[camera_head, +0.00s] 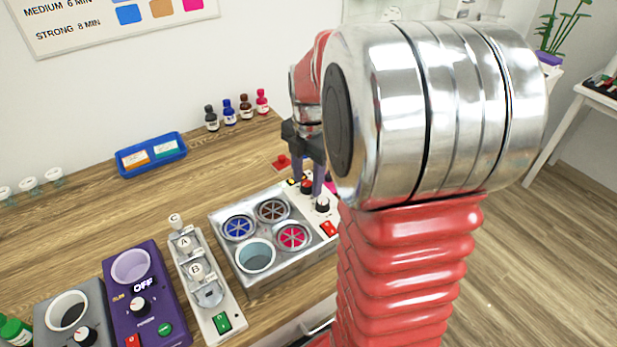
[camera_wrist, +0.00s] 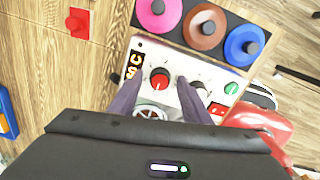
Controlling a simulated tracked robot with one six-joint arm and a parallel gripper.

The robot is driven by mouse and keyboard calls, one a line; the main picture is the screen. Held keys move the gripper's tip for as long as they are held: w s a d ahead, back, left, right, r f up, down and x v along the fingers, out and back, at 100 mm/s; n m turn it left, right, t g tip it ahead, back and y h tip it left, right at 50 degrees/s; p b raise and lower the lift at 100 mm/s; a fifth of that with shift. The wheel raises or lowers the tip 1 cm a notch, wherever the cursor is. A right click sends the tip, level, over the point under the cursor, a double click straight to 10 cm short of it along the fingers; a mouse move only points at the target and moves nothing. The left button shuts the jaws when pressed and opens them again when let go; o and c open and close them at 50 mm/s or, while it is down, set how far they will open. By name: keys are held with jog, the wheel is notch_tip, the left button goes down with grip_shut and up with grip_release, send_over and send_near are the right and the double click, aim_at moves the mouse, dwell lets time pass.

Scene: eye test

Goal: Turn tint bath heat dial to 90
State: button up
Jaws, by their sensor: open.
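The tint bath (camera_head: 262,283) is a metal box with several round wells, some holding blue, brown and pink. Its pale control panel (camera_wrist: 185,62) carries an orange-lit display (camera_wrist: 133,65), a dial with a red cap (camera_wrist: 160,79) and a dark dial (camera_wrist: 197,85). The display's characters are too small and turned to read, as are any dial labels. My gripper (camera_wrist: 160,84) is open, its two purple fingers on either side of the red-capped dial in the wrist view. I cannot tell whether they touch it. In the head view my gripper (camera_head: 308,180) reaches down over the panel.
A green button (camera_wrist: 231,88) and red switch (camera_wrist: 217,108) sit close right of the dials. Pink (camera_wrist: 157,10), brown (camera_wrist: 205,28) and blue (camera_wrist: 244,44) lidded pots stand beside the panel. A red knobbed block (camera_wrist: 78,22) lies nearby. Bare wood lies around a blue tray (camera_head: 150,165).

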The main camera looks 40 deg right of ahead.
jog(key=shift+c, duration=0.4)
jog(key=c, duration=0.9)
jog(key=shift+d, duration=0.15)
jog(key=shift+c, duration=0.4)
